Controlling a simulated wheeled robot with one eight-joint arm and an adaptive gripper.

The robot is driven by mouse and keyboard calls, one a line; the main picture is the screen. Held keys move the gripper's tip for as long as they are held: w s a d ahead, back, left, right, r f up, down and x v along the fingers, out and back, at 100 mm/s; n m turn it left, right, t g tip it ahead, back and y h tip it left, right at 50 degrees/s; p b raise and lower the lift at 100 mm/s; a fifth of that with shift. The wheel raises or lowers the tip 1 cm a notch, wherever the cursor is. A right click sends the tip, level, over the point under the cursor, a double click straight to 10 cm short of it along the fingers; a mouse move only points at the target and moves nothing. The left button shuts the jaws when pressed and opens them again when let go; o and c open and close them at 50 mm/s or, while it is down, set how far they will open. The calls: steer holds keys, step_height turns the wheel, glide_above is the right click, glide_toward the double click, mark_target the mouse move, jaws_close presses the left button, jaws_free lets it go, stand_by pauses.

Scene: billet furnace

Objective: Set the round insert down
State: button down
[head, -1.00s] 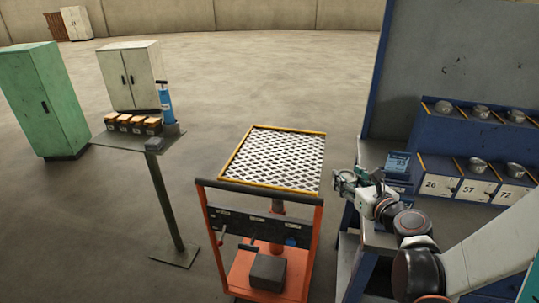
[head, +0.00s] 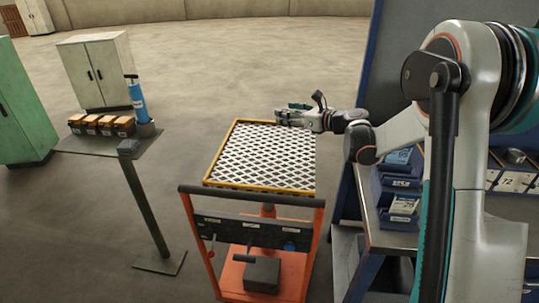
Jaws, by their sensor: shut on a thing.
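My gripper (head: 284,115) is at the far right part of the mesh-topped cart, over or just beyond the back edge of its top, pointing left. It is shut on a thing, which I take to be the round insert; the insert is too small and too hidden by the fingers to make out. The cart's mesh top (head: 262,158) has a yellow rim and is bare. I cannot tell how high my gripper is above the mesh.
A grey stand (head: 90,146) at left holds several orange-topped boxes and a blue bottle (head: 137,101). At right is a workbench (head: 393,232) with blue bins (head: 402,207). A grey block (head: 262,273) lies on the cart's lower shelf. The mesh is clear.

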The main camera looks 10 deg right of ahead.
mark_target(287, 167)
steer(key=shift+w+f, duration=0.2)
steer(key=shift+f, duration=0.05)
step_height(287, 167, down, 19)
steer(key=b, duration=0.7)
steer(key=shift+f, duration=0.2)
steer(key=shift+r, duration=0.1)
steer(key=c, duration=0.7)
jaws_free()
